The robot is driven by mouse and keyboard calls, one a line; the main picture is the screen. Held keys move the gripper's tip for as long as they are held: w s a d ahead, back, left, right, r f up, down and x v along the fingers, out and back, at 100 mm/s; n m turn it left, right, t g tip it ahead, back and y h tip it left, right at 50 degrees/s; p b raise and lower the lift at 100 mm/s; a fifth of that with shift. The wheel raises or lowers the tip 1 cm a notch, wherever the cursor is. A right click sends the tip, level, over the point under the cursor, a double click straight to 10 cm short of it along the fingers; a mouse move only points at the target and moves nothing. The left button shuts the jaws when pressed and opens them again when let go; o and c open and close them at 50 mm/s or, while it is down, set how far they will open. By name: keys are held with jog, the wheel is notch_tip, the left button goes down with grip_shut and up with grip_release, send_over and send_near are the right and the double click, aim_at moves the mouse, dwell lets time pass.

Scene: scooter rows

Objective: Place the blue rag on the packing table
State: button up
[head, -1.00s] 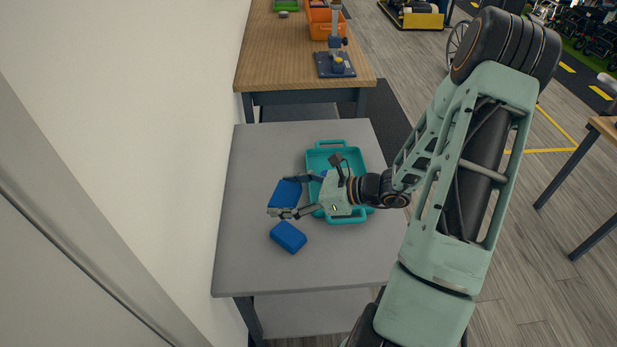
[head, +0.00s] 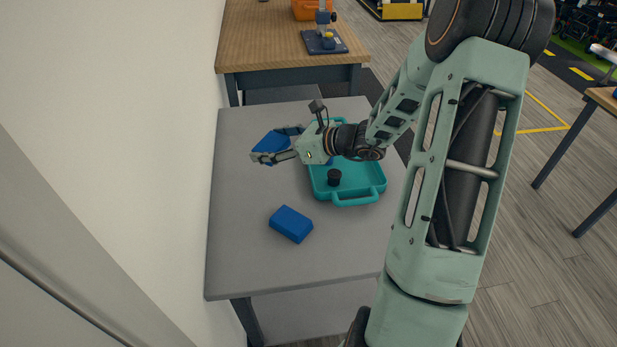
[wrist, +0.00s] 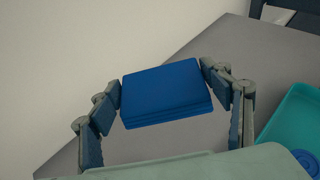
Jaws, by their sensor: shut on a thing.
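A flat, folded blue rag (head: 270,143) is between the two fingers of my gripper (head: 273,148) in the head view. In the wrist view the rag (wrist: 167,92) is held edge to edge between the fingertips of my gripper (wrist: 165,95), lying roughly level. The gripper is over the left far part of a grey-topped table (head: 238,235). The height of the rag above the tabletop is hard to tell. A second blue block-like piece (head: 291,224) lies on the grey top, nearer the front, apart from the gripper.
A white wall (head: 110,120) runs along the left. A wooden-topped table (head: 262,45) stands beyond. The grey table's front is mostly clear.

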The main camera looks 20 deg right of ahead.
jog(key=w+f+m+b, duration=0.1)
jog(key=w+b, duration=0.3)
jog(key=b, duration=0.2)
jog(key=t+h+b, duration=0.1)
jog(key=h+b, duration=0.1)
jog(key=b, duration=0.2)
send_over(254, 140)
jog(key=s, duration=0.4)
jog(key=shift+m, duration=0.3)
notch_tip(254, 140, down, 9)
jog(key=shift+a+r, duration=0.15)
jog(key=shift+r, duration=0.05)
jog(key=shift+w+f, duration=0.3)
jog(key=shift+f, duration=0.15)
jog(key=shift+f+y+b, duration=0.3)
jog(key=shift+f, duration=1.05)
jog(key=shift+f, duration=0.15)
